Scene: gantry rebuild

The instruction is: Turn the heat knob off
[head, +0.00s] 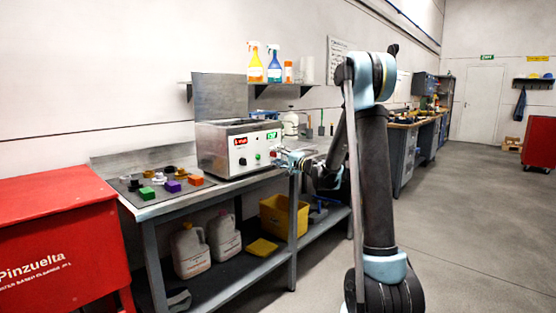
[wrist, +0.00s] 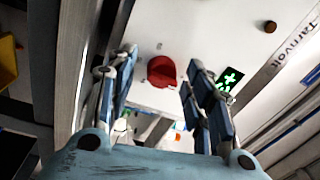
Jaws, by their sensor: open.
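The grey metal bath unit (head: 222,147) stands on the bench with its control panel facing right of the picture. In the wrist view a red knob (wrist: 161,72) on the pale panel shows between the fingertips, with a gap on each side. I cannot read a label that names it as the heat knob. A lit green display (wrist: 230,78) is right of the knob. My gripper (wrist: 161,62) is open and empty, pointed at the panel. In the head view my gripper (head: 288,158) is close to the panel's right end and hides part of it.
The panel also has a red display (head: 241,141) and a green button (head: 257,157). Coloured blocks (head: 172,186) lie on a dark mat at the bench's left. A shelf with spray bottles (head: 255,68) is above.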

